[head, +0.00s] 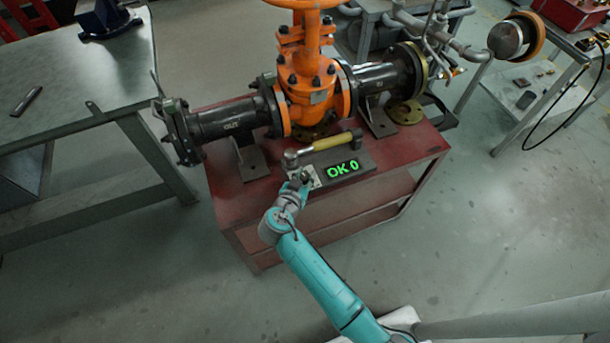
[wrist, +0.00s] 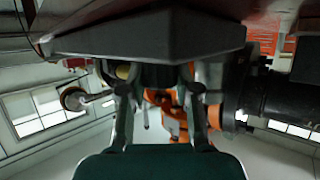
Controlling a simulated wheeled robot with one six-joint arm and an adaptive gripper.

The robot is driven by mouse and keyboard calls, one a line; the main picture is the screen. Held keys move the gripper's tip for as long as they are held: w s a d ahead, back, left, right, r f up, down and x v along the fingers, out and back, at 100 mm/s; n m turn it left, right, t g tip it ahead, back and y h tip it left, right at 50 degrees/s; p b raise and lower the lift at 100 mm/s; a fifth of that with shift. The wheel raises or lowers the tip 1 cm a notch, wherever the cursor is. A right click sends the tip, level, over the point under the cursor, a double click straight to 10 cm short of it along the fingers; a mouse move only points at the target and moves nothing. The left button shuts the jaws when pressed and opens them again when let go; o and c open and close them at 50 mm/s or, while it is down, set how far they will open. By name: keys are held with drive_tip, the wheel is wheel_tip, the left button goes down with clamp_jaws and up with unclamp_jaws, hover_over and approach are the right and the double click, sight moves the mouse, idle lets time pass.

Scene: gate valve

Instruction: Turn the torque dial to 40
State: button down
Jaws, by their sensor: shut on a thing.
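A dark flat box lies on the red cart, with a green display (head: 343,169) reading "OK 0". A tool with a yellow handle (head: 323,144) lies across the back of the box. My gripper (head: 303,181) is at the box's left front, by a pale plate (head: 315,177) left of the display. It hides most of the torque dial there. In the wrist view, the two fingers of my gripper (wrist: 160,80) are shut on a dark part, which looks like the dial, below a large dark slab. Its markings cannot be read.
An orange gate valve (head: 308,75) with black flanged pipes stands just behind the box on the red cart (head: 228,205). A metal table (head: 75,75) is at the left. A grey bench (head: 520,125) is at the right. The floor in front is clear.

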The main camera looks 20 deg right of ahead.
drive_tip(key=shift+f+m+g, duration=0.1)
drive_tip(key=shift+m+g, duration=0.2)
drive_tip(key=shift+g, duration=0.1)
drive_tip(key=c, duration=0.8)
unclamp_jaws()
drive_tip(key=v, duration=1.2)
drive_tip(key=shift+f, duration=0.15)
